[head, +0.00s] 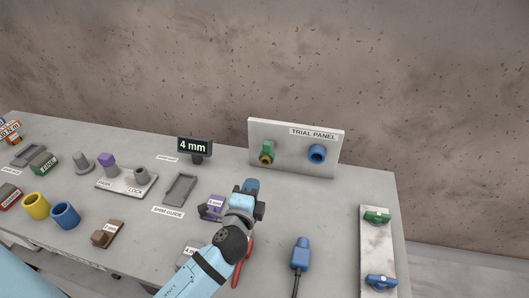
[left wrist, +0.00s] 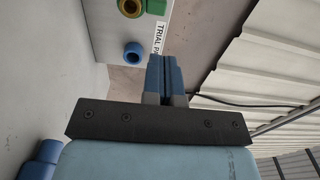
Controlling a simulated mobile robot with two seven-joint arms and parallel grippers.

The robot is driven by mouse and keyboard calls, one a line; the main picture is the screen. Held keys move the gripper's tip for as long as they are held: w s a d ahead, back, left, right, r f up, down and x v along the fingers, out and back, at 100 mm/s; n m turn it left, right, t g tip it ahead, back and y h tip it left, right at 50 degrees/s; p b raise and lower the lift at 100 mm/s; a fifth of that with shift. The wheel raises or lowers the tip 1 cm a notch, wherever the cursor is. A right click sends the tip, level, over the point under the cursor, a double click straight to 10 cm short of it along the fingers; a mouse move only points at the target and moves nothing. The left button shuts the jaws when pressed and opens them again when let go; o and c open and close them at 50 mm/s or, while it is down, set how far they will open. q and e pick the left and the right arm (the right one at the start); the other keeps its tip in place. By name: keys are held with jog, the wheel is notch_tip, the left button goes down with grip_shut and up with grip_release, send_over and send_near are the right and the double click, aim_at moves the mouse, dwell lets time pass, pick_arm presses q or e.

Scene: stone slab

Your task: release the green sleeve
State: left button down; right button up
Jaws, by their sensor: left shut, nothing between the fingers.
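The green sleeve (head: 267,147) sits on the upright trial panel (head: 293,164), with a brass-coloured ring at its lower front end. It also shows cut off at the top edge of the left wrist view (left wrist: 155,7). A blue sleeve (head: 317,153) is on the same panel to its right, and also shows in the left wrist view (left wrist: 134,53). My left gripper (head: 251,185) is in front of and below the panel, apart from the green sleeve. Its blue fingers (left wrist: 166,72) are shut together with nothing between them. My right gripper is not in view.
Behind my left gripper lies a purple block (head: 211,207). A blue connector (head: 301,252) with a cable and a plate (head: 377,246) with green and blue handles are to the right. A 4 mm display (head: 195,147) stands left of the panel. Yellow (head: 36,206) and blue (head: 65,215) cups stand left.

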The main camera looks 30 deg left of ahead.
aim_at(266, 147)
pick_arm(q)
jog(key=p+x, duration=0.2)
jog(key=x, duration=1.1)
jog(key=shift+p, duration=0.3)
jog(key=shift+w, duration=0.15)
